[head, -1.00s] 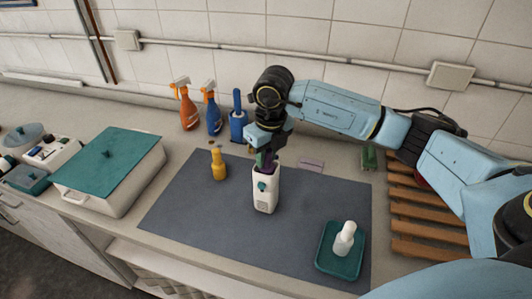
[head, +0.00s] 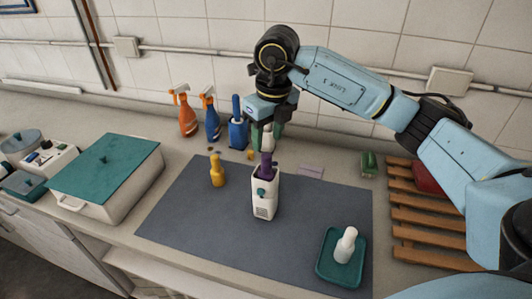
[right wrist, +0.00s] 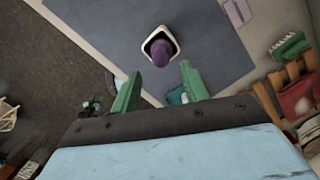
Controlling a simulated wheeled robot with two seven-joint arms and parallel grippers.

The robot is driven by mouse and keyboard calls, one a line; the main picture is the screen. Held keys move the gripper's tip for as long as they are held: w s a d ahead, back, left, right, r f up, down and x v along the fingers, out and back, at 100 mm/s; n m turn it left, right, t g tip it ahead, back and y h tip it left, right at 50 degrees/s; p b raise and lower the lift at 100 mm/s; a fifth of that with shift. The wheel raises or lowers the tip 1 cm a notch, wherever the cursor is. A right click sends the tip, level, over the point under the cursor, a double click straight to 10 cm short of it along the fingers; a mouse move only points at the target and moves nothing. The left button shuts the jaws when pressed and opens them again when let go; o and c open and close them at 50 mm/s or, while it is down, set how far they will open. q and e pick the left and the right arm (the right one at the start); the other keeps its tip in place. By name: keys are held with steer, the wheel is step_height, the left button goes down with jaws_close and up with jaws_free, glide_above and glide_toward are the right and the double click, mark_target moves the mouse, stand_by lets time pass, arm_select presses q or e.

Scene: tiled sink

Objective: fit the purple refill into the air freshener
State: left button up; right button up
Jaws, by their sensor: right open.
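The white air freshener (head: 264,205) stands upright on the dark mat, with a teal round part on its front. The purple refill (head: 266,162) stands in its top opening, its upper part sticking out. How deep the refill sits is hidden by the housing. My left gripper is out of view.
A yellow bottle (head: 217,172) stands left of the freshener. Orange (head: 187,118) and blue (head: 212,123) spray bottles stand behind. A teal tray (head: 326,270) with a white bottle (head: 346,242) is front right. A wooden rack (head: 425,228) is at right. The mat's front middle is clear.

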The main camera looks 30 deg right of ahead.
steer(key=shift+s+r, duration=0.15)
steer(key=shift+r, duration=0.8)
steer(key=shift+s+r, duration=0.1)
steer(key=shift+r, duration=0.85)
